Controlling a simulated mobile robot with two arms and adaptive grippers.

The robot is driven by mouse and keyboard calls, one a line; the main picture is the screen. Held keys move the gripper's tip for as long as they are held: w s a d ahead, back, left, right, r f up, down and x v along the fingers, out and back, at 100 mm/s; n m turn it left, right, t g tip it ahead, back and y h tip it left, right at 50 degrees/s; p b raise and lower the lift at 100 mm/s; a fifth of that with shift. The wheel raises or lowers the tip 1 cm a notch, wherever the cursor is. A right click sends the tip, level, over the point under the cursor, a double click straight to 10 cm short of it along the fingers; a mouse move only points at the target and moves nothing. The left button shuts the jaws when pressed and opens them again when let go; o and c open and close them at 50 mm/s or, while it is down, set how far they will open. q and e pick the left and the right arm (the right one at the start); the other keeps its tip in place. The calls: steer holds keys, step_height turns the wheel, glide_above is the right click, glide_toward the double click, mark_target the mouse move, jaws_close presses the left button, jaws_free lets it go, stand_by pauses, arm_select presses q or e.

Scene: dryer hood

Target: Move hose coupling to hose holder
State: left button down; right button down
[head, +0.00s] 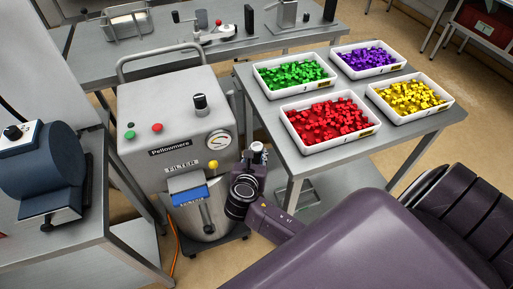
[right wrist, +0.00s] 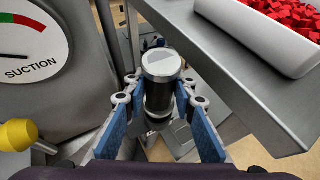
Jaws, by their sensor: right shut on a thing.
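The hose coupling (right wrist: 162,64), a dark cylinder with a flat silver-grey top, stands between the blue-padded fingers of my right gripper (right wrist: 160,110) in the right wrist view. The fingers are shut on its sides. In the head view my right gripper (head: 254,160) is beside the right side of the grey Pellowmere filter machine (head: 165,110), with the small light top of the coupling (head: 258,147) just above it. The coupling's lower end is hidden. I cannot clearly identify a hose holder. My left gripper is not in view.
A steel table (head: 293,158) with trays of red, green, purple and yellow pieces stands close on the right. Its edge (right wrist: 235,85) is near the coupling. The suction dial (right wrist: 30,50) and yellow knob (right wrist: 17,134) are at left. An orange cord (head: 176,250) lies on the floor.

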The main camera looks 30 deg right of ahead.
steer(key=shift+f+b, duration=0.5)
steer(key=shift+f, duration=0.9)
steer(key=c, duration=1.5)
jaws_free()
steer(key=shift+a, duration=0.1)
steer(key=v, duration=1.2)
steer(key=shift+r, duration=0.1)
